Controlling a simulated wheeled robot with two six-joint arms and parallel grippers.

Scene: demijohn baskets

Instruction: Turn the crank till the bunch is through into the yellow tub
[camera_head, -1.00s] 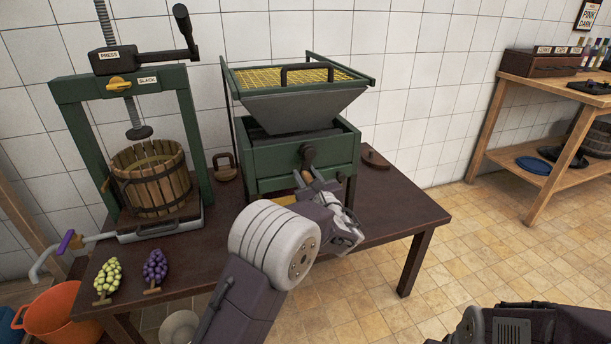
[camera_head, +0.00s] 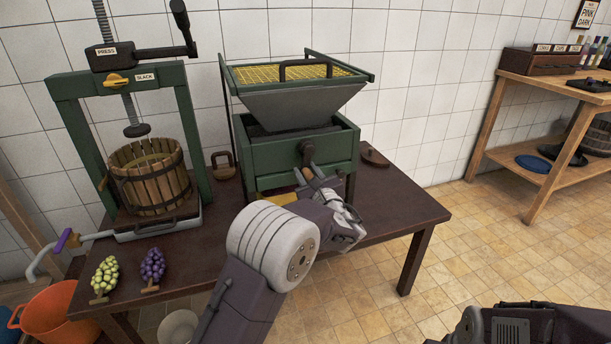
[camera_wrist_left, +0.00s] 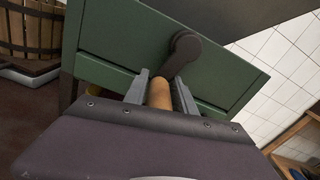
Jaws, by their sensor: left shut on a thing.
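The green crusher (camera_head: 262,165) stands on the dark table, with a grey hopper (camera_head: 295,108) on top and a yellow mesh (camera_head: 262,77) across its mouth. Its dark crank (camera_head: 307,153) is on the front face. My left gripper (camera_head: 314,178) is shut on the crank's wooden handle (camera_wrist_left: 159,94), with a finger on each side of it. The crank arm (camera_wrist_left: 187,54) slants up to the right from the handle in the wrist view. Part of the yellow tub (camera_head: 276,197) shows below the crusher, mostly behind my arm. No bunch is visible in the hopper. My right gripper is out of view.
A green bunch (camera_head: 105,274) and a purple bunch (camera_head: 152,266) lie on the table's front left. A press with a slatted wooden basket (camera_head: 150,180) stands behind them. An orange bucket (camera_head: 55,312) is at lower left.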

